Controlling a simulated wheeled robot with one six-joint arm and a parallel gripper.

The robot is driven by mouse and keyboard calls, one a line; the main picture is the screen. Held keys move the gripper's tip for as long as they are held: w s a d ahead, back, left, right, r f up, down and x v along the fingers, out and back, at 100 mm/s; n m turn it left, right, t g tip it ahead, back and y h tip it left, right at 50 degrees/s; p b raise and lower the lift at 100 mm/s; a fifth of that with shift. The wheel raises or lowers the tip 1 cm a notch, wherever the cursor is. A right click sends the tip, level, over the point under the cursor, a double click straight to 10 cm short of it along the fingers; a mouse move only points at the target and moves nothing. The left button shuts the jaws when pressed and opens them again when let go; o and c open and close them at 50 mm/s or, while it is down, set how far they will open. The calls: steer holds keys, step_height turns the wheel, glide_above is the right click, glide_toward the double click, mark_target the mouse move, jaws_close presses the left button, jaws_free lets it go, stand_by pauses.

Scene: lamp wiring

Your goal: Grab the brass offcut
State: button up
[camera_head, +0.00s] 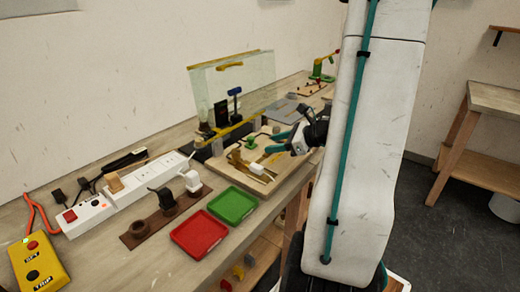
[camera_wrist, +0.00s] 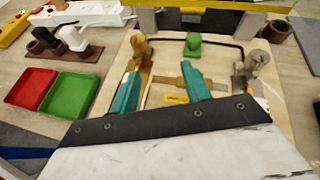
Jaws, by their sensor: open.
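A flat brass-coloured strip (camera_wrist: 165,80), which looks like the brass offcut, lies on a pale wooden board (camera_wrist: 225,65) in the wrist view. It lies between and beyond the teal fingers of my gripper (camera_wrist: 161,69), and the right finger hides part of it. My gripper is open and nothing is held. I cannot tell how high the fingers are above the strip. A small bright yellow piece (camera_wrist: 176,99) lies nearer, also between the fingers. In the head view my arm reaches over the right side of the board (camera_head: 267,183), and the strip is hard to pick out there.
A tan-handled tool (camera_wrist: 141,48), a green piece (camera_wrist: 193,42) and a grey-headed tool (camera_wrist: 256,62) lie around the strip. A red tray (camera_head: 200,234) and a green tray (camera_head: 233,205) are beside the board. A clear panel (camera_head: 245,80) stands behind it.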

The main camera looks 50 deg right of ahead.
steer(key=d+f+m, duration=0.1)
steer(key=d, duration=0.1)
steer(key=s+d+m+h, duration=0.1)
steer(key=d, duration=0.1)
steer(key=s+d+f+m+t+h, duration=0.1)
steer(key=shift+d+f+m, duration=0.35)
steer(key=shift+d+m, duration=0.05)
steer(key=x, duration=0.7)
steer(key=shift+w+a+f, duration=0.1)
steer(key=shift+a+f, duration=0.05)
steer(key=shift+a, duration=0.05)
jaws_close()
